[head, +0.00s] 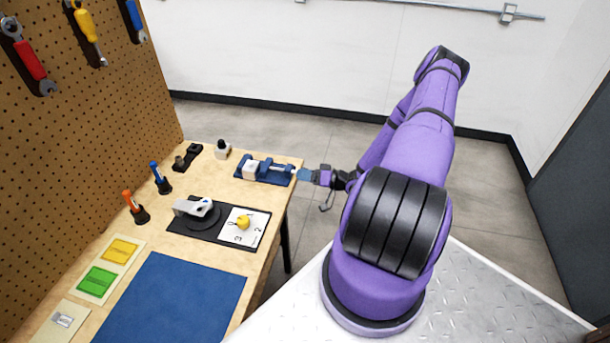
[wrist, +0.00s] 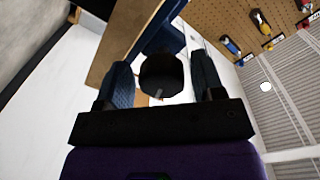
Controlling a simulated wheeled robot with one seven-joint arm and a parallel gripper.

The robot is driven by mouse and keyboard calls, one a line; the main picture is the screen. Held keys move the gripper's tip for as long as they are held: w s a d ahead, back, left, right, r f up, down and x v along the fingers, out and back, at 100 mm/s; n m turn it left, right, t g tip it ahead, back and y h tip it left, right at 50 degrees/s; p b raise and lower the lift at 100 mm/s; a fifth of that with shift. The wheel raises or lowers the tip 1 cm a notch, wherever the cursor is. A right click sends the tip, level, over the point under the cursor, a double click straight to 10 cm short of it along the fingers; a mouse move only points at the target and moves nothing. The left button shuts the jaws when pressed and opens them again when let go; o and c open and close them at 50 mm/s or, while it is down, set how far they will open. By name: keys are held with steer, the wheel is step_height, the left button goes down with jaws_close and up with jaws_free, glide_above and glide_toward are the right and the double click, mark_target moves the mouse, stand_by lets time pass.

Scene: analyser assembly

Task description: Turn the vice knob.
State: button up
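The blue vice (head: 279,174) sits at the right edge of the wooden table in the head view, with a white block (head: 250,170) at its jaws. My gripper (head: 302,175) is at the vice's right end, level with it, reaching in from beyond the table edge. In the wrist view the dark round vice knob (wrist: 161,75) faces the camera between the two blue fingers of my gripper (wrist: 163,80). A narrow gap shows on each side of the knob, so the fingers look open and apart from it. The knob is hard to make out in the head view.
A black tray (head: 184,226) with a grey-white device and a yellow knob (head: 243,223) on a dial card lies nearer on the table (head: 222,191). Orange (head: 133,207) and blue (head: 160,178) tools stand at left. The pegboard (head: 90,120) borders the table's left. Floor right of the table is clear.

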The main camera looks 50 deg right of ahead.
steer(key=shift+o, duration=0.2)
steer(key=v, duration=1)
steer(key=shift+s+d, duration=0.15)
steer(key=shift+s, duration=0.2)
steer(key=w+a+r+n+g, duration=0.2)
steer(key=a+r+g, duration=0.3)
steer(key=r, duration=0.5)
steer(key=w+a+r+n+g, duration=0.2)
steer(key=a+r+g, duration=0.3)
steer(key=r, duration=0.6)
steer(key=w+a+r+n+g, duration=0.15)
steer(key=a+r+g, duration=0.3)
steer(key=r, duration=0.55)
steer(key=s+a+r+m+t+h, duration=0.1)
steer(key=s+a+r+t+h, duration=0.1)
steer(key=s+a+r+h, duration=0.2)
steer(key=s+a+r+m+t+h, duration=0.1)
steer(key=s+a+r+h, duration=0.3)
steer(key=s+a+r, duration=0.7)
step_height(320, 180, up, 6)
steer(key=shift+s+a+r+m+t+h, duration=0.3)
steer(key=shift+s+t, duration=0.45)
steer(key=shift+s, duration=0.3)
